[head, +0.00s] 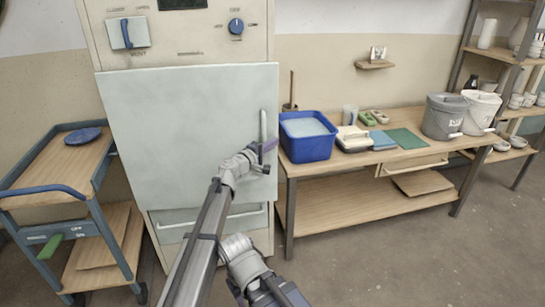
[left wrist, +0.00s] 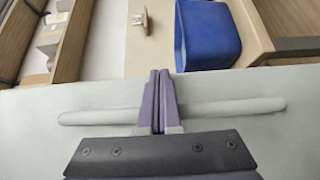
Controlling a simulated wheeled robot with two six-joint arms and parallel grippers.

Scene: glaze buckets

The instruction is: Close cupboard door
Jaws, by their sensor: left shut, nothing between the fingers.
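The cupboard door (head: 175,125) is a pale grey-green panel on the front of a tall cream cabinet (head: 87,25). It lies over the cabinet front, and I cannot tell whether a small gap stays at its edge. Its upright handle (head: 263,125) is near the right edge. My left gripper (head: 268,147) is shut and empty by the handle's lower part. In the left wrist view, the purple fingertips (left wrist: 160,90) overlap the handle (left wrist: 235,108) in front of the door (left wrist: 40,145); contact is unclear. My right gripper does not show.
A wooden trolley (head: 60,168) with a blue plate stands left of the cabinet. A workbench (head: 385,155) on the right carries a blue tub (head: 307,145), grey bucket (head: 443,116) and white bucket (head: 480,112). Bare floor (head: 390,260) lies in front.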

